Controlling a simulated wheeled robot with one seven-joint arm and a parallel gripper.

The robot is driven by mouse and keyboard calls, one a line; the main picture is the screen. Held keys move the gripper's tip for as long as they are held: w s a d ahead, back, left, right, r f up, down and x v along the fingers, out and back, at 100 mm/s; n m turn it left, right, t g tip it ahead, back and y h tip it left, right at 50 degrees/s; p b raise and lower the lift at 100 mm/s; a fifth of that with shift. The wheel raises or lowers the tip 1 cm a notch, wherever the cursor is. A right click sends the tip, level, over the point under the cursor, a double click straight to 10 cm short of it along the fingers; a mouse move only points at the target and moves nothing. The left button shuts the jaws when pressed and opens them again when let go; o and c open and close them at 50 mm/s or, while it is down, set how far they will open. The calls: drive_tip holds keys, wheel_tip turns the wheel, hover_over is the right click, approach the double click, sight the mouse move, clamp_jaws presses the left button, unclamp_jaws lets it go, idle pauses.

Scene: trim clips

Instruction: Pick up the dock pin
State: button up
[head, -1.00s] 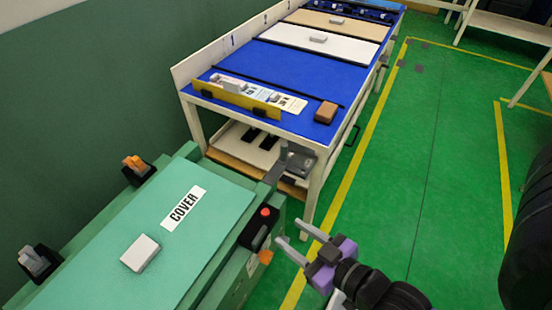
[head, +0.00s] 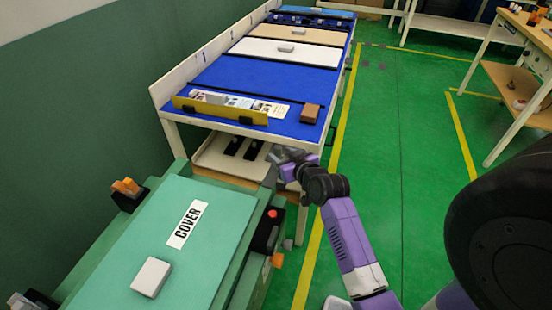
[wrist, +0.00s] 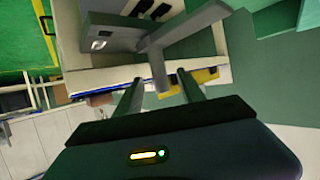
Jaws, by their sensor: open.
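The dock pin is most likely the short grey cylinder (wrist: 161,82) that stands out from a grey bracket (wrist: 185,27) in the wrist view. My gripper (wrist: 159,76) is open, with one finger on either side of this cylinder. I cannot tell whether either finger touches it. In the head view my gripper (head: 283,155) is by the far right corner of the green cart (head: 225,183), in front of the bench's lower shelf. There my gripper and wrist hide the pin and most of its bracket.
A blue-topped bench (head: 232,72) stands close behind my gripper, with a brown block (head: 311,113) at its near corner. A control box with a red button (head: 273,213) is on the cart's right side. The green floor (head: 385,160) to the right is clear.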

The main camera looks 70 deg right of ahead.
drive_tip(key=x, duration=0.6)
drive_tip(key=shift+w+d+f, duration=0.15)
drive_tip(key=shift+f, duration=0.2)
drive_tip(key=shift+c, duration=0.5)
clamp_jaws()
